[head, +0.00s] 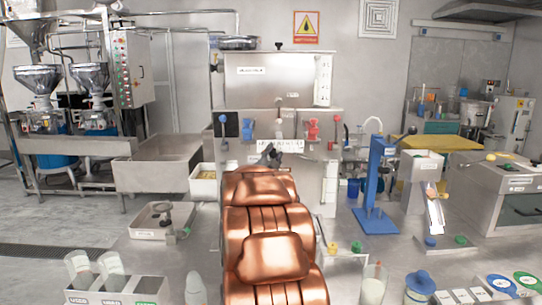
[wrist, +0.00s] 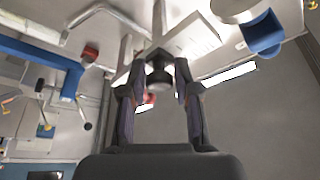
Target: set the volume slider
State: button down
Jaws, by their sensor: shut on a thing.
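My gripper (head: 270,155) is at the front of the steel grinder cabinet (head: 262,125), at the lettered scale strip (head: 292,146). In the wrist view my gripper (wrist: 160,72) has its two dark fingers on either side of a round dark knob (wrist: 159,80), which looks like the volume slider's knob. The fingers are shut on it. A pale bar behind the knob shows between the fingers. In the head view the knob is hidden by my gripper and arm, so I cannot read its place on the scale.
A blue lever (head: 247,128) and red clamps (head: 313,128) sit on the cabinet front near my gripper. A blue press stand (head: 376,190) is to the right. A steel tray (head: 153,222) is at left, and bins (head: 118,291) are in front.

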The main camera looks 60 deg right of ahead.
jog(key=shift+w+a+f, duration=0.1)
jog(key=shift+w+a, duration=0.05)
jog(key=shift+w, duration=0.05)
jog(key=c, duration=0.9)
grip_release()
jog(key=shift+c, duration=0.2)
jog(key=shift+a, duration=0.1)
jog(key=v, duration=1.1)
jog(key=shift+s+a, duration=0.2)
jog(key=shift+a, duration=0.2)
